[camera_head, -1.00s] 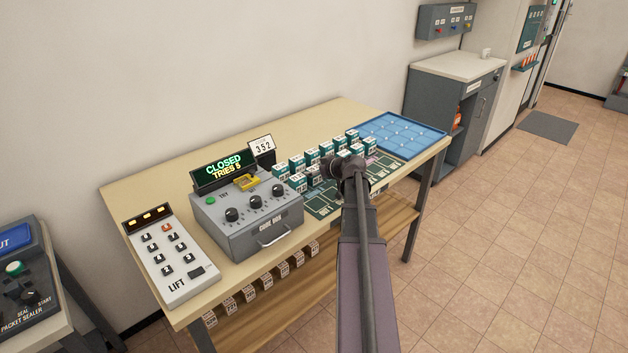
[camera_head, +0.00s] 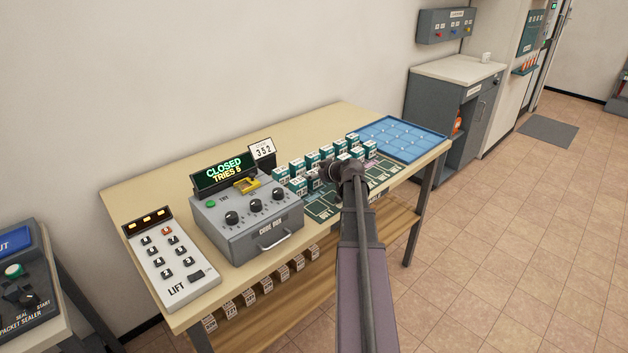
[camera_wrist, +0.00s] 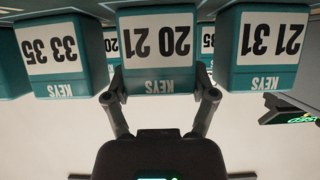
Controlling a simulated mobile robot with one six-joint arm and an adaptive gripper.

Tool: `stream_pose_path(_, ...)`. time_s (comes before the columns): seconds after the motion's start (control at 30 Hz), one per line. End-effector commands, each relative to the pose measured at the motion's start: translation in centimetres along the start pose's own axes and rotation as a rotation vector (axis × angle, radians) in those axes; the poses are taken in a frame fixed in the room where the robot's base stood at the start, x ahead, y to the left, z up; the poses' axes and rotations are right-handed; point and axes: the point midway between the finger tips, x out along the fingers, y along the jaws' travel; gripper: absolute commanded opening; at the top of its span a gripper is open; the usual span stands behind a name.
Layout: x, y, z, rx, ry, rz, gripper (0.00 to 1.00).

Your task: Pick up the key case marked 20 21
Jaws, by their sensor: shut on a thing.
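The key case marked 20 21 (camera_wrist: 157,50) is a teal box with a white label reading 20 21 and KEYS, upside down in the wrist view. My gripper (camera_wrist: 160,88) has one finger against each side of this case and is shut on it. It stands in the front row between the case marked 33 35 (camera_wrist: 56,47) and the case marked 21 31 (camera_wrist: 263,46). In the head view my arm's wrist (camera_head: 350,172) is over the teal cases and hides the gripped one, so I cannot tell there whether it is lifted.
Several other teal key cases (camera_head: 297,166) stand close around. A blue compartment tray (camera_head: 437,131) lies at the right end of the table (camera_head: 118,199). The grey code box (camera_head: 247,232), its display reading CLOSED, and the LIFT panel (camera_head: 172,262) stand at the left.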

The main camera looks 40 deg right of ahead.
Motion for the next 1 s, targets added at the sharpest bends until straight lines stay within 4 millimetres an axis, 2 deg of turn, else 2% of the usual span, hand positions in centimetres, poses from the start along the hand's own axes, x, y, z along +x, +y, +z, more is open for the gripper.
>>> stream_pose_path(0.47,-0.4,0.0,-0.6,0.0,0.0,0.0,0.22)
stream_pose_path(0.87,-1.9,0.1,-3.5,0.0,0.0,0.001,0.22)
stream_pose_path(1.0,-4.9,-0.3,-1.8,0.002,-0.001,0.004,0.22)
